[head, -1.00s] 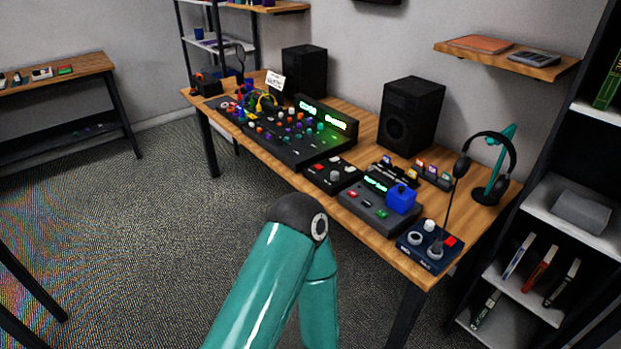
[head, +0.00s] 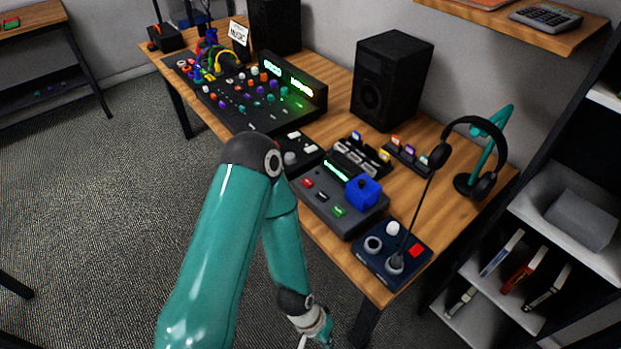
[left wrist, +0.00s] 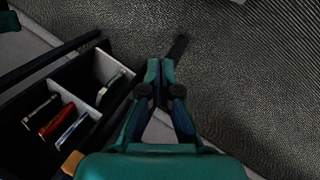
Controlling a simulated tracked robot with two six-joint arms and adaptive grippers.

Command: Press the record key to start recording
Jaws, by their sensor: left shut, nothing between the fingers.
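The recorder (head: 325,212) is a dark grey box with a small lit green display near the front edge of the wooden desk. Its top has a red key (head: 307,183), a pale key (head: 322,197) and a green key (head: 338,211); I take the red one as the record key. A blue block (head: 363,193) sits on the recorder's right part. My left gripper (head: 318,338) is low at the bottom edge of the head view, below and in front of the desk, away from the keys. In the left wrist view its fingers (left wrist: 161,68) are shut and empty. My right gripper is not in view.
A navy box (head: 375,262) with knobs and a red button stands right of the recorder. A mixer (head: 268,118), a black speaker (head: 390,82) and headphones (head: 485,185) are also on the desk. A shelf unit (left wrist: 105,68) with books is near the left gripper.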

